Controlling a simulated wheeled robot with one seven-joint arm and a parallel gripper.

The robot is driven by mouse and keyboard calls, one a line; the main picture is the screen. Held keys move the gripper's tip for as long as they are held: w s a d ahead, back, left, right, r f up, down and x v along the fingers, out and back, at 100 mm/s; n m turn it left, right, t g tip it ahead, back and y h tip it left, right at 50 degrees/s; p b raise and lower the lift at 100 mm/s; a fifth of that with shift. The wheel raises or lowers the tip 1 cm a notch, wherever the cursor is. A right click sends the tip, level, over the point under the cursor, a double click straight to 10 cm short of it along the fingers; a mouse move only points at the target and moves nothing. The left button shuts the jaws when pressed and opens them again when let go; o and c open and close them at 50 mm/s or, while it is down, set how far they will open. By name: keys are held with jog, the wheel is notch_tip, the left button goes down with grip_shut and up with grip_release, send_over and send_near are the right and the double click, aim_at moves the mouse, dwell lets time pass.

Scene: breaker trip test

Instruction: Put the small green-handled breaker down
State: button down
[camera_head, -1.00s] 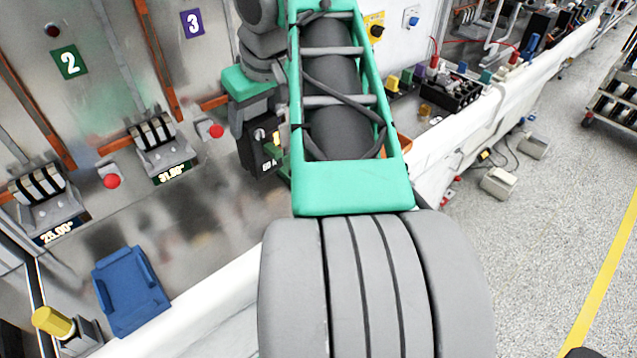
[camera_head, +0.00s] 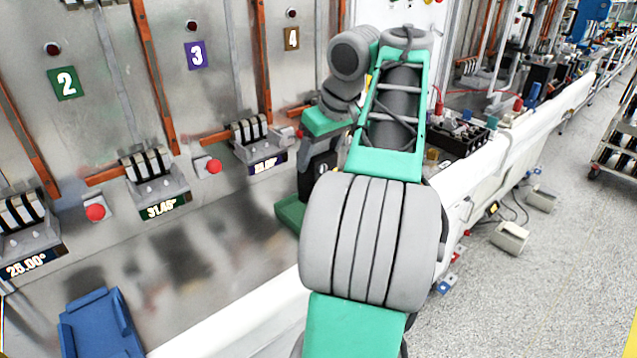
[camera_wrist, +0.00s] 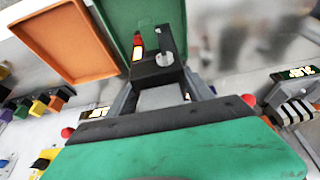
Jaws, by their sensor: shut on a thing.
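My gripper (camera_wrist: 163,88) is shut on a small dark breaker (camera_wrist: 157,72), which shows in the wrist view between the grey fingers. The breaker has a pale round spot and a red and white part at its side; I cannot make out its green handle. A green tray (camera_wrist: 112,14) lies behind and below the breaker in the wrist view. In the head view the green tray (camera_head: 289,212) shows at the bench's front, under my gripper (camera_head: 312,182). My arm hides part of the tray and the breaker. I cannot tell whether the breaker touches the tray.
An orange tray (camera_wrist: 68,42) sits beside the green one in the wrist view. Breakers with angle displays stand along the panel at left, with red buttons (camera_head: 95,212) between them. A blue tray (camera_head: 100,325) lies at the front left. The bench between them is clear.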

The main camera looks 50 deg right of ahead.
jog(key=shift+w+d+f, duration=0.2)
jog(key=shift+d+f, duration=0.05)
jog(key=shift+f, duration=0.15)
jog(key=f+b, duration=0.3)
jog(key=f, duration=0.1)
jog(key=shift+w+d+b, duration=0.25)
jog(key=shift+b, duration=0.05)
jog(key=shift+r, duration=0.25)
jog(key=shift+f, duration=0.15)
jog(key=shift+c, duration=2)
grip_release()
jog(key=shift+f, duration=0.1)
jog(key=p+v, duration=1)
jog(key=v, duration=0.2)
